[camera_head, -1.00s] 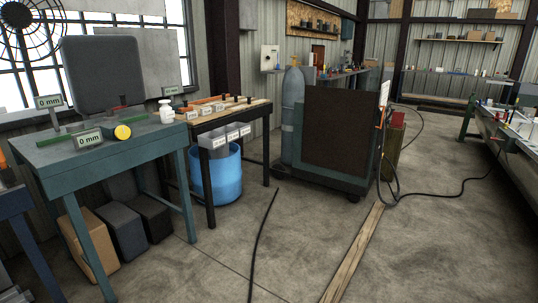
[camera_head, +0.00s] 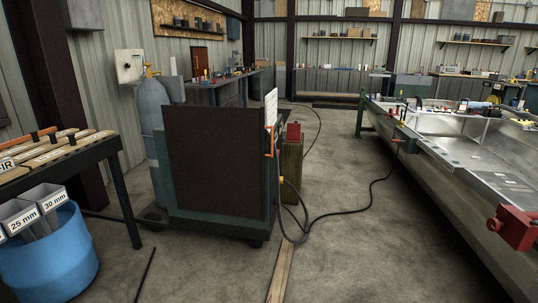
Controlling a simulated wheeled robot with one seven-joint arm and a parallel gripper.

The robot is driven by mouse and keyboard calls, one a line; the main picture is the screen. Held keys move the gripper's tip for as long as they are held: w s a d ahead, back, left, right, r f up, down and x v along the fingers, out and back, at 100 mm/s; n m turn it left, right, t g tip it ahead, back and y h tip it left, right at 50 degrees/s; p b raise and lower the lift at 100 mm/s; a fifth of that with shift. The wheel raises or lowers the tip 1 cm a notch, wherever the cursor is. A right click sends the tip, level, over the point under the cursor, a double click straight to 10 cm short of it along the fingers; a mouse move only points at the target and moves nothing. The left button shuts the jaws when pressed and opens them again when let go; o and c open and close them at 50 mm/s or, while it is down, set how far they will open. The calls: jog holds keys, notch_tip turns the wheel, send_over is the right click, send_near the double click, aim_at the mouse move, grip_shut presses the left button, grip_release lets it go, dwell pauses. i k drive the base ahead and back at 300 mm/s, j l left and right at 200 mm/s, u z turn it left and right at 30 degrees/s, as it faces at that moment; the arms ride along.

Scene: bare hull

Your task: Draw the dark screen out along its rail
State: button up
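The dark screen (camera_head: 215,160) is a flat, dark brown upright panel near the middle of the head view. It stands in front of a wheeled cart with a dark green base (camera_head: 215,226). A grey gas cylinder (camera_head: 152,130) stands beside it on the left. An orange handle-like part (camera_head: 269,141) and a white sheet (camera_head: 271,106) are at its right edge. I cannot make out the rail. My gripper is not in view.
A dark table (camera_head: 110,150) with a blue bucket (camera_head: 48,255) below stands at left. A metal hull (camera_head: 470,165) with a red clamp (camera_head: 515,228) fills the right. A wooden plank (camera_head: 281,270) and a black hose (camera_head: 345,209) lie on the floor. Floor between cart and hull is mostly open.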

aim_at(217, 155)
jog(key=i+l+u, duration=0.3)
jog(key=i+l, duration=0.2)
jog(key=i, duration=0.25)
jog(key=i+l+u, duration=0.25)
jog(key=i+l, duration=0.55)
jog(key=l, duration=0.2)
jog(key=i+l+u, duration=0.25)
jog(key=i+l, duration=0.55)
